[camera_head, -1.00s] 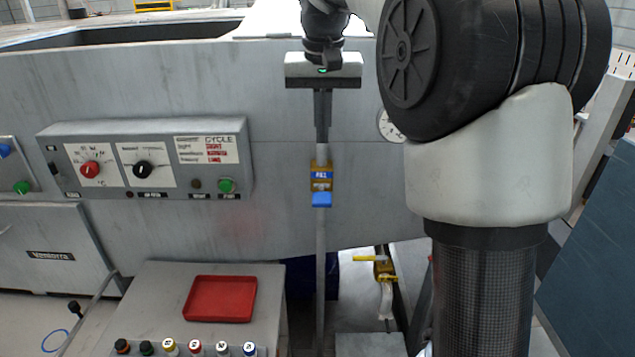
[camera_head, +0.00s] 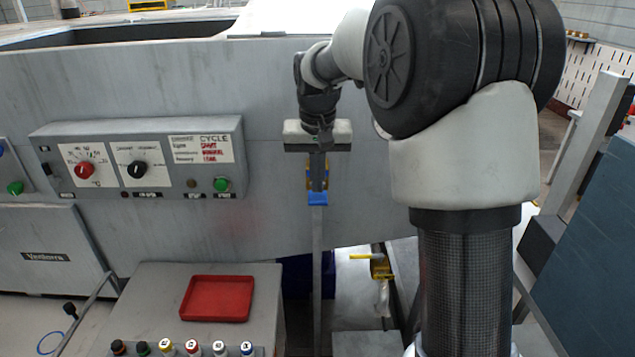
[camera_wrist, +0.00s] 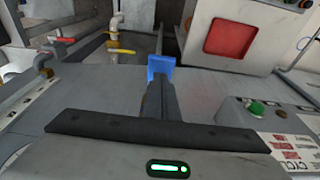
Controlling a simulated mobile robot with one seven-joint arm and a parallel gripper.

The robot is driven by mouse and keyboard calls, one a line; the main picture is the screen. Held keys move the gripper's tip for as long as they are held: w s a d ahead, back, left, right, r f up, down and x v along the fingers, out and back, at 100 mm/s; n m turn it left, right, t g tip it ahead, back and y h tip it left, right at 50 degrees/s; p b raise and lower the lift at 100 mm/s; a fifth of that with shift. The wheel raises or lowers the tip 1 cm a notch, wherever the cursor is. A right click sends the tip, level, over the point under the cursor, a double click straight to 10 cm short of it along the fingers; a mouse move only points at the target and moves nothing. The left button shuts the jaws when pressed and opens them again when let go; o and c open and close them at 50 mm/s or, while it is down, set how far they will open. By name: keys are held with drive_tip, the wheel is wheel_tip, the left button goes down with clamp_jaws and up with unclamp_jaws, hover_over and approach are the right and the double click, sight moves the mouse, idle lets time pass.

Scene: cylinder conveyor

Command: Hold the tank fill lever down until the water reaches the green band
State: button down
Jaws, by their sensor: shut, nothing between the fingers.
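A blue part (camera_head: 318,199), apparently the fill lever, sits at the foot of a brown-yellow fitting (camera_head: 309,178) on an upright post (camera_head: 317,250) in front of the grey tank wall (camera_head: 270,75). My gripper (camera_head: 318,183) is shut and empty, pointing down. Its fingers cover most of the fitting in the head view, just above the blue part. In the wrist view the blue part (camera_wrist: 161,66) shows just beyond the fingertips (camera_wrist: 159,85); I cannot tell whether they touch. No water level or green band is visible.
A control panel (camera_head: 140,160) with knobs and a green button is on the tank wall to the left. Below it, a red tray (camera_head: 217,298) and several small bottles are on a grey cabinet. A yellow-handled valve (camera_head: 372,256) is low at right.

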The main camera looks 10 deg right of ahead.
drive_tip(key=shift+f, duration=0.35)
